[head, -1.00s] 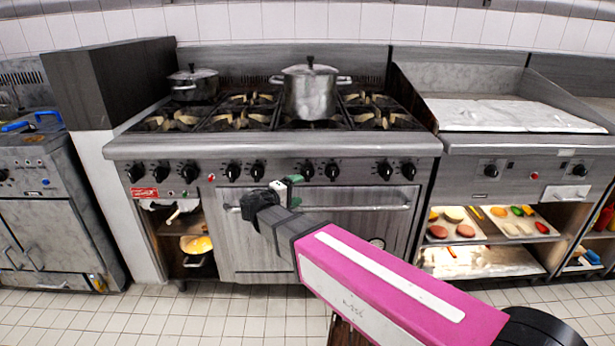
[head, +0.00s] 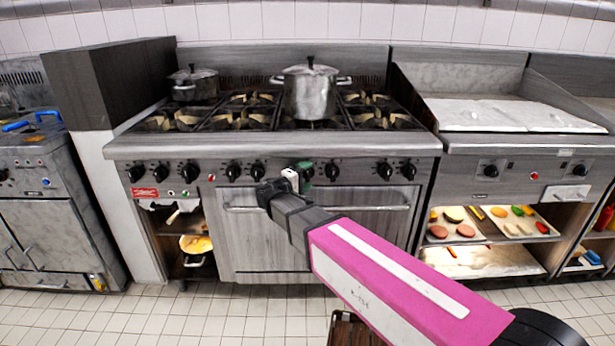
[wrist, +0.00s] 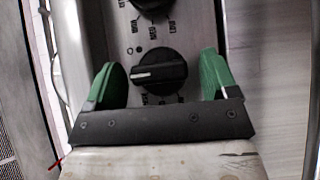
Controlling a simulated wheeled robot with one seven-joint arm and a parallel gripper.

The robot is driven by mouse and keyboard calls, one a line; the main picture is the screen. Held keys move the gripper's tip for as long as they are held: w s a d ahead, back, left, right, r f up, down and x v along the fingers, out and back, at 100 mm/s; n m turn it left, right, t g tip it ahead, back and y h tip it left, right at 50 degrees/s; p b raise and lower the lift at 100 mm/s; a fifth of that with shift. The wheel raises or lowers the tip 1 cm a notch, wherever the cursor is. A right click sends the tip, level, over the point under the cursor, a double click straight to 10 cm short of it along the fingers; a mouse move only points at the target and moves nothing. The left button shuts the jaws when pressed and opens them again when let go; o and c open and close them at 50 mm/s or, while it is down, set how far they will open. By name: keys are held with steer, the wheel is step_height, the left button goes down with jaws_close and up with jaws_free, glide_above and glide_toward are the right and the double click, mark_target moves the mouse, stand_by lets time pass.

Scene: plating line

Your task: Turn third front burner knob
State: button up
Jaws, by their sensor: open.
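The stove's front panel carries a row of black knobs (head: 233,172). My gripper (head: 298,176) is at the panel in front of the middle of the row, partly covering a knob just left of another knob (head: 332,171). In the wrist view one black knob (wrist: 158,72) with a white pointer line lies between the two green fingertips (wrist: 160,80). The fingers are open, with a gap on each side of the knob. A second knob (wrist: 152,4) shows beyond it at the top edge. I cannot tell whether the fingertips reach around the knob's depth.
An oven door handle (head: 370,208) runs below the panel. A large steel pot (head: 310,95) and a smaller dark pot (head: 193,85) stand on the burners. A griddle (head: 510,115) stands at the right, with food trays (head: 490,238) below it.

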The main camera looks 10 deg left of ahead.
steer(key=shift+w+d, duration=0.3)
steer(key=shift+w, duration=0.1)
steer(key=c, duration=0.9)
steer(key=n+t+h, duration=0.1)
steer(key=n+t, duration=0.1)
steer(key=shift+f+n, duration=0.1)
steer(key=shift+n, duration=0.2)
steer(key=n+t+y, duration=0.1)
steer(key=n+t, duration=0.3)
steer(key=n, duration=0.2)
steer(key=shift+t, duration=0.3)
